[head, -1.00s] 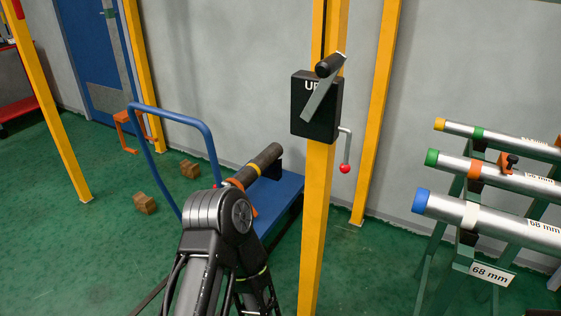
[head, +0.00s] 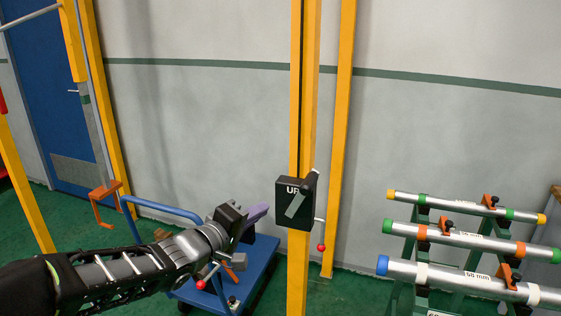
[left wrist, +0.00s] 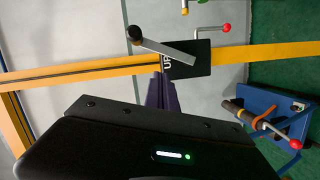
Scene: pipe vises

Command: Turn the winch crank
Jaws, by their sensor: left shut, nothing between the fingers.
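The winch is a black box (head: 285,213) marked "UP" on a yellow post. Its grey crank arm (head: 295,206) slants up right to a black grip (head: 309,184). In the left wrist view the crank arm (left wrist: 168,49) and grip (left wrist: 134,34) lie beyond the fingers. A thin lever with a red ball (head: 321,247) sticks out at the box's right. My left gripper (head: 258,213), with purple fingers, is shut and empty, just left of the box in the head view. Its fingers (left wrist: 161,88) appear apart from the crank. My right gripper is out of view.
A blue cart (head: 255,262) with a blue handle stands below my left arm. At the right, a rack holds several silver pipes (head: 450,282) with coloured ends. Another yellow post (head: 338,130) stands right of the winch post.

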